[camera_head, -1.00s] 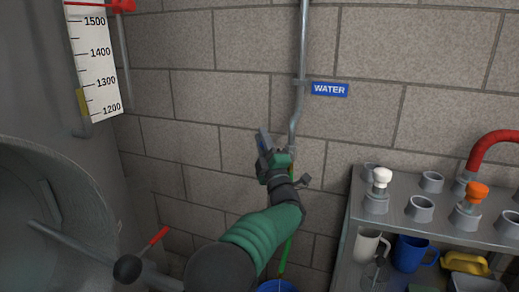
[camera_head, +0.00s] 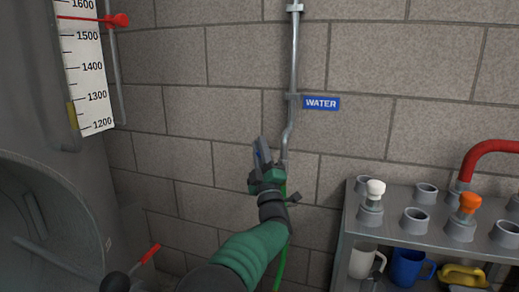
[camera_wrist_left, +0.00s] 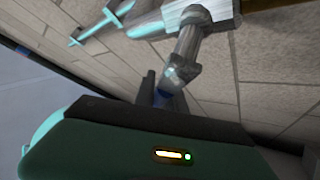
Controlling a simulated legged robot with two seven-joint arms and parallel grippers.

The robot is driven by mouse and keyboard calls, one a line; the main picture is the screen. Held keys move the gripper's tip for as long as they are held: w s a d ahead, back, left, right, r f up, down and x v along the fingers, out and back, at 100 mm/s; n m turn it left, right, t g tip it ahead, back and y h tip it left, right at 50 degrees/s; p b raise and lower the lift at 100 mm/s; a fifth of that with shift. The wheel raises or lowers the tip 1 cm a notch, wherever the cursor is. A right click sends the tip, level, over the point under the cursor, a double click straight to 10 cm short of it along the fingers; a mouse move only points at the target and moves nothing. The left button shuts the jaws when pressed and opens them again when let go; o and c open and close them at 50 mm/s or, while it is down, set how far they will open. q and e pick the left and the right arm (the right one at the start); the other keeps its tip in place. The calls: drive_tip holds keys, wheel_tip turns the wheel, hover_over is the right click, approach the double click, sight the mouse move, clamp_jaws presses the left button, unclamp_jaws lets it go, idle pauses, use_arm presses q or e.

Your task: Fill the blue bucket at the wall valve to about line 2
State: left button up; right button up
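The wall water pipe (camera_head: 294,60) runs down the block wall beside the blue WATER sign (camera_head: 321,103). Its lower end is behind my left gripper (camera_head: 262,152), so the valve there is mostly hidden. A green hose (camera_head: 282,262) hangs below. The left gripper points up close to the pipe's lower end; contact cannot be told. Its fingers look close together, but I cannot tell whether they are shut. In the left wrist view a grey metal fitting (camera_wrist_left: 184,60) is just beyond the gripper. The blue bucket is out of view now. My right gripper is not in view.
A metal rack (camera_head: 395,236) on the right holds fittings on top and a white mug (camera_head: 362,262), a blue mug (camera_head: 407,266) and a yellow object (camera_head: 462,274) below. A large grey tank (camera_head: 30,120) with a scale (camera_head: 88,65) stands left. The wall between is bare.

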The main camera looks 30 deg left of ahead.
use_arm(q)
drive_tip(key=o, duration=0.4)
drive_tip(key=shift+w+d+f, duration=0.1)
drive_tip(key=shift+w+f, duration=0.05)
drive_tip(key=shift+f, duration=0.1)
drive_tip(key=shift+o, duration=0.2)
drive_tip(key=shift+r, duration=0.15)
drive_tip(key=p+v, duration=0.4)
drive_tip(key=v, duration=1.3)
drive_tip(key=shift+p, duration=0.4)
